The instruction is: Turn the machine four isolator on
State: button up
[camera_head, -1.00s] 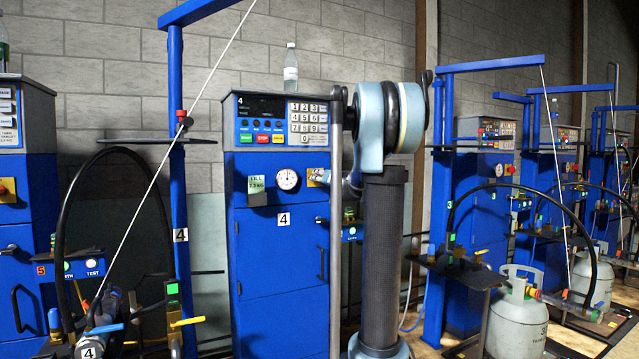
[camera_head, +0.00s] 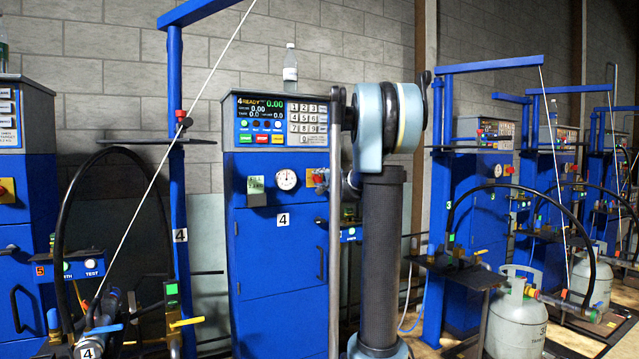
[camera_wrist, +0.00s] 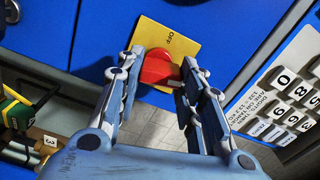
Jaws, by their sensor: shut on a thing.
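Machine four is the blue cabinet (camera_head: 280,260) marked 4, left of my arm in the head view. Its display (camera_head: 262,107) is lit and reads "4 READY" with zero figures. Its isolator is a red knob (camera_wrist: 159,68) on a yellow plate (camera_wrist: 168,36) in the wrist view, with lettering that looks like "OFF" on the plate. My gripper (camera_wrist: 161,58) has one finger on each side of the knob and is shut on it. In the head view, my arm hides most of the isolator and gripper.
A keypad (camera_wrist: 290,100) lies close at the right in the wrist view. A round gauge (camera_head: 287,179) and a green-white tag (camera_head: 256,185) are on the cabinet front. A clear bottle (camera_head: 290,68) stands on top. Hoses and a grey gas cylinder (camera_head: 516,318) stand at the sides.

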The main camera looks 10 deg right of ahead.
jog(key=shift+d+f+m, duration=0.1)
jog(key=shift+d+m, duration=0.15)
jog(key=shift+m, duration=0.85)
jog(key=o, duration=1.1)
jog(key=shift+f, duration=0.1)
jog(key=shift+c, duration=0.2)
jog(key=v, duration=1.2)
jog(key=shift+w+a, duration=0.1)
